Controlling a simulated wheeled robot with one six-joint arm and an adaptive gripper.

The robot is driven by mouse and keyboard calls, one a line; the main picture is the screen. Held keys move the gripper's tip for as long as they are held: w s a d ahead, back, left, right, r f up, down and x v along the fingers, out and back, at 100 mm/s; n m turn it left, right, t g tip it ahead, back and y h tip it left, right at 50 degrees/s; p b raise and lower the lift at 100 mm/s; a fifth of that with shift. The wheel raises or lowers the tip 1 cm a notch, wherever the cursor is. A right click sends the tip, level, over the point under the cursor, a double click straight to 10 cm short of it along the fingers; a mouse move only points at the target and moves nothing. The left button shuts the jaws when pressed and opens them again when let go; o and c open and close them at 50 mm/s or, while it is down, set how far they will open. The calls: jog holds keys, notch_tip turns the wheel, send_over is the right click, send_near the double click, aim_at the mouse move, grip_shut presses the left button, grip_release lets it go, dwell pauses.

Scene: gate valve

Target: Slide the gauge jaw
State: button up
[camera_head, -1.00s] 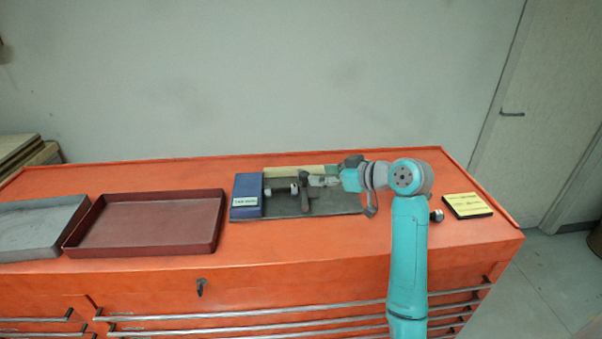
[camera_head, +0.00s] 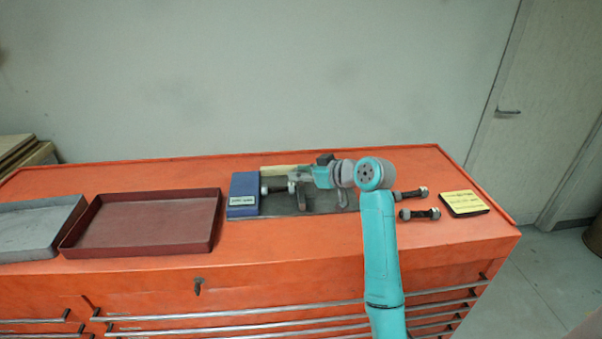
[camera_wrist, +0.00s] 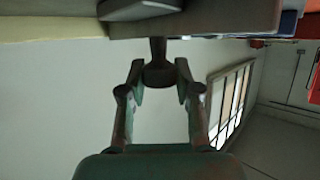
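The gauge stands on a dark base plate (camera_head: 330,203) on the orange cabinet. A blue block (camera_head: 244,196) with a white label forms its left end. The dark gauge jaw (camera_head: 301,197) stands upright right of the block, its top hidden by my gripper. A dark bolt with pale ends (camera_head: 275,188) lies between block and jaw. My gripper (camera_head: 300,176) is over the jaw from the right. In the wrist view a dark knob (camera_wrist: 158,74) shows between my parted fingertips (camera_wrist: 159,80); I cannot tell whether they touch it.
Two bolts (camera_head: 411,193) (camera_head: 420,214) lie right of my arm, beside a yellow-topped pad (camera_head: 463,202). An empty red tray (camera_head: 150,246) and a grey tray (camera_head: 30,250) stand at the left. The cabinet front between tray and arm is clear.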

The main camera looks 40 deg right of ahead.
grip_shut()
jog(key=s+d, duration=0.1)
jog(key=d, duration=0.1)
jog(key=s+d, duration=0.2)
jog(key=d, duration=0.1)
jog(key=s+d, duration=0.2)
jog(key=shift+d, duration=0.2)
jog(key=o, duration=0.7)
grip_release()
jog(key=shift+s+d, duration=0.1)
jog(key=v, duration=1.2)
jog(key=shift+r, duration=0.1)
